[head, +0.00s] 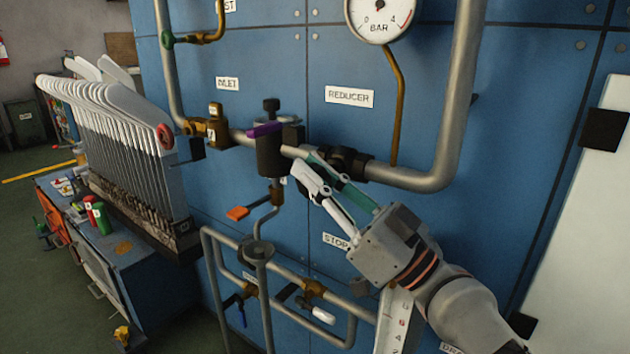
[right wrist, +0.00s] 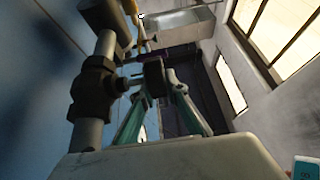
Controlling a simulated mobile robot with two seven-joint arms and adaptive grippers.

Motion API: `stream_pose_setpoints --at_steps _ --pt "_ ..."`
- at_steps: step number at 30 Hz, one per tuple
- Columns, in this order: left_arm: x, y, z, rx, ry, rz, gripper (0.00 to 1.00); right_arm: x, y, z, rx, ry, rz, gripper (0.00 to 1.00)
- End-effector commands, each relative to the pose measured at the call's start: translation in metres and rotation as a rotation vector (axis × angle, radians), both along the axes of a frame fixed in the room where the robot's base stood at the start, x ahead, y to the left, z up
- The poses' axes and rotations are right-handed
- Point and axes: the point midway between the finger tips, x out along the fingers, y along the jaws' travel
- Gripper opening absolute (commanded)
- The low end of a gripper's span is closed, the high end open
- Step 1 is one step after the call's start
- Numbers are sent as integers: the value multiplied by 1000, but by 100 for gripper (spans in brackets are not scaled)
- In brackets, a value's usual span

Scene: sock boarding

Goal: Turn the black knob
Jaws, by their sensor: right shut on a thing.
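The black knob (right wrist: 154,77) shows in the right wrist view on a thin stem out from a dark fitting (right wrist: 93,90) on the grey pipe. In the head view the dark fitting (head: 348,163) sits on the pipe below the REDUCER label, and I cannot make out the knob clearly behind the fingers. My right gripper (head: 308,170) reaches up from the lower right to the pipe. In the right wrist view its two teal fingers (right wrist: 156,88) are on either side of the knob, shut on it. My left gripper is not in view.
A blue panel (head: 400,75) carries pipes, a pressure gauge (head: 379,17) and a dark cylinder (head: 270,155) left of the gripper. A rack of white sock boards (head: 120,115) stands at the left on a blue bench.

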Motion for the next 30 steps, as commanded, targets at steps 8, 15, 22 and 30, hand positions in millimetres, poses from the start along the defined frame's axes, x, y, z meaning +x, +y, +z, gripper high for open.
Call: stream_pose_setpoints --at_steps 8,15,22,30 --pt "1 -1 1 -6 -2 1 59 0 0 0 2 -2 0 0" --pt "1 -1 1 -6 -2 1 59 0 0 1 3 -3 0 31" --pt "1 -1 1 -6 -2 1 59 0 0 1 3 -3 0 31" --pt "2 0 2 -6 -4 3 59 -2 1 11 5 -8 4 31"
